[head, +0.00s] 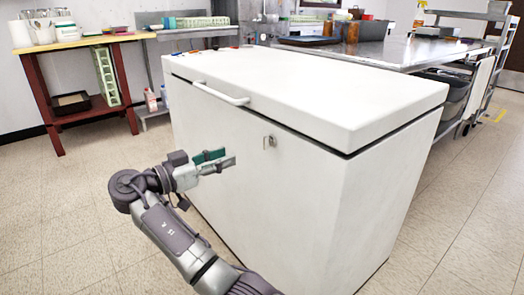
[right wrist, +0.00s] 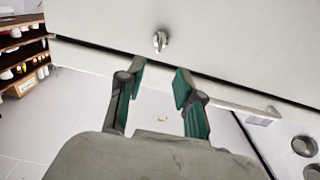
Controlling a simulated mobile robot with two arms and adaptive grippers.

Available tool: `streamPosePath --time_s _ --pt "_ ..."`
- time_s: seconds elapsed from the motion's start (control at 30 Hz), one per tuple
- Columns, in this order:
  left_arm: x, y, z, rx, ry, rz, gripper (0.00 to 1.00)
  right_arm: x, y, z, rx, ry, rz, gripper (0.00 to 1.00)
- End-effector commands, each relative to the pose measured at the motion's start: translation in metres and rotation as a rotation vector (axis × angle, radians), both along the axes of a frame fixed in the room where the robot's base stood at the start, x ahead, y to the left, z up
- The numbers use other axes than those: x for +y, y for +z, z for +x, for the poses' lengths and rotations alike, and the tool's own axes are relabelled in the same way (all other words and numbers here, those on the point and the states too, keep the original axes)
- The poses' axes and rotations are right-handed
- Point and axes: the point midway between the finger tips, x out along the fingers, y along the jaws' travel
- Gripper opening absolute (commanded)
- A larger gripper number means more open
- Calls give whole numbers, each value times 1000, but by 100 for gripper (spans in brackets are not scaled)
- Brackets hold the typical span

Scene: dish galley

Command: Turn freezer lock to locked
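The white chest freezer (head: 270,210) fills the middle of the head view, with its lid (head: 310,85) down. The small metal freezer lock (head: 269,141) is on the front face, below the lid seam. It also shows at the top of the right wrist view (right wrist: 160,40), as a round base with a narrow part sticking out. My right gripper (head: 216,161) is left of the lock and apart from it. In the right wrist view its green-padded fingers (right wrist: 160,80) are spread with nothing between them. My left gripper is not in view.
A white handle (head: 221,93) sticks out from the lid's front edge, left of the lock. A red-legged wooden table (head: 85,42) stands at the back left. A steel counter (head: 400,52) stands behind the freezer. The floor in front is clear.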

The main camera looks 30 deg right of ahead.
Motion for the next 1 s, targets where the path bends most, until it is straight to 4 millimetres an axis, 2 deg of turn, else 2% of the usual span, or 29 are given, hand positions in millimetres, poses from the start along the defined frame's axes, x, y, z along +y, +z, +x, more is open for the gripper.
streamPosePath --time_s 0.2,0.5,0.7,1.0 --pt "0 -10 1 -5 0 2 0 -46 -3 3 2 -3 -2 35" --pt "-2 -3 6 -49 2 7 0 -103 -3 8 6 -1 -1 35" --pt "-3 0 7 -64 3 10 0 -121 -2 9 6 1 -1 35" --pt "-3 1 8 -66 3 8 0 -123 -1 10 7 2 0 35"
